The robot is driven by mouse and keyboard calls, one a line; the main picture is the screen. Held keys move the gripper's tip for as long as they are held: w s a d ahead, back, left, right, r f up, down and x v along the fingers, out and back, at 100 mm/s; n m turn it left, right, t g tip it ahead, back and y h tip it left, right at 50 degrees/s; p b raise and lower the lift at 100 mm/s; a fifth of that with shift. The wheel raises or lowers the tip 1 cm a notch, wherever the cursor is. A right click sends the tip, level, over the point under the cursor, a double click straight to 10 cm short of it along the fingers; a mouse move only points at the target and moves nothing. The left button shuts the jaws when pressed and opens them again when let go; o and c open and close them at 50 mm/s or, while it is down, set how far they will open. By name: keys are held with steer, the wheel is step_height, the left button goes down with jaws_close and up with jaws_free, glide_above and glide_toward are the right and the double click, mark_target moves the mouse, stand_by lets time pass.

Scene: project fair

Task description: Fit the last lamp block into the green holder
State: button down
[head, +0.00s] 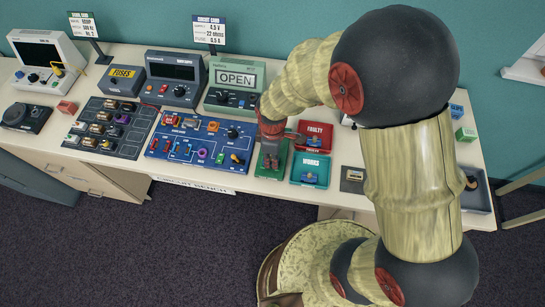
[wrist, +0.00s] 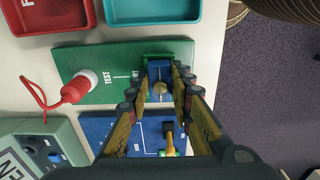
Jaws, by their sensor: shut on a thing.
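My gripper (head: 271,141) is over the green test board (head: 283,158) on the bench. In the wrist view its fingers (wrist: 162,80) point at the green holder (wrist: 168,57) at the end of that board (wrist: 97,62). They are shut on a lamp block (wrist: 158,72), blue with a round brass-coloured part on top. The block is at the holder, between its green walls; how deep it sits I cannot tell. In the head view my gripper and arm mostly hide the block and holder.
A red probe (wrist: 76,89) with a cable lies on the test board. A red tray (head: 324,127) and a teal tray (head: 323,181) stand right of it. The blue circuit board (head: 158,149) is to the left. A meter (head: 256,72) reading OPEN stands behind.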

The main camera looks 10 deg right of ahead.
steer(key=shift+f, duration=0.35)
stand_by(0.3)
steer(key=c, duration=1.5)
jaws_free()
steer(key=shift+o, duration=0.6)
steer(key=o, duration=0.4)
steer(key=shift+r+p, duration=2.8)
steer(key=shift+r, duration=1.2)
